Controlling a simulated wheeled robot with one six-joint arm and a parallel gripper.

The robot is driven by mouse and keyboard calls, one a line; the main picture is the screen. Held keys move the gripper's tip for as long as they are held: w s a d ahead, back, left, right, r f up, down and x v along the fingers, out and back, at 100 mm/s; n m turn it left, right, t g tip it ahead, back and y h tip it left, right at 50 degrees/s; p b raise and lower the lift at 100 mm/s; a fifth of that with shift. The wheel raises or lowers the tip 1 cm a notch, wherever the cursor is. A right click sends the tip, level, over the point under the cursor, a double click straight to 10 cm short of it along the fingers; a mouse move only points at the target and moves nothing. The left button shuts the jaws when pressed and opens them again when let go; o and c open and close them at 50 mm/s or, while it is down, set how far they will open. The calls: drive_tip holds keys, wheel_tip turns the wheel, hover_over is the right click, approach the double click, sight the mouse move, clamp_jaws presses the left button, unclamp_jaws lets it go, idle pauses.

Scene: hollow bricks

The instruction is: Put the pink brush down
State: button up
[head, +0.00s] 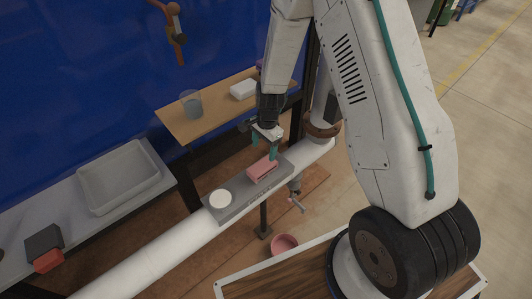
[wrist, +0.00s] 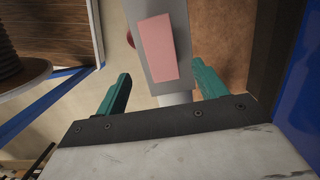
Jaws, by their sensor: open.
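The pink brush (head: 262,168) looks like a pink block and lies on a narrow grey board (head: 236,196) set on a thick white pipe. My gripper (head: 264,147) is open just above it, with its green fingers spread. In the wrist view the pink brush (wrist: 157,48) lies flat on the grey board (wrist: 177,86), ahead of the open gripper (wrist: 162,78). Neither finger appears to touch it there. Its underside is hidden.
A white round object (head: 220,198) sits on the board's left part. A wooden shelf (head: 215,115) behind holds a clear cup (head: 192,104) and a white block (head: 243,89). A grey tray (head: 118,180) stands at left. A pink bowl (head: 284,244) is below, right of the pipe (head: 150,260).

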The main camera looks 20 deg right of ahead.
drive_tip(key=s+r+n+t, duration=0.1)
drive_tip(key=s+r+n, duration=0.35)
drive_tip(key=r, duration=0.85)
drive_tip(key=s+r+n, duration=0.3)
drive_tip(key=s+r, duration=0.2)
drive_tip(key=r, duration=0.9)
drive_tip(key=s+d+r+n, duration=0.1)
drive_tip(key=s+r+n, duration=0.2)
drive_tip(key=s, duration=0.7)
drive_tip(key=s+d+r+n+h, duration=0.1)
drive_tip(key=s+r+n, duration=0.3)
drive_tip(key=s+r, duration=0.3)
drive_tip(key=s, duration=0.4)
drive_tip(key=shift+d+r+t, duration=0.15)
drive_tip(key=shift+r+t, duration=0.05)
drive_tip(key=shift+t, duration=0.1)
drive_tip(key=shift+o, duration=0.4)
drive_tip(key=shift+w, duration=0.1)
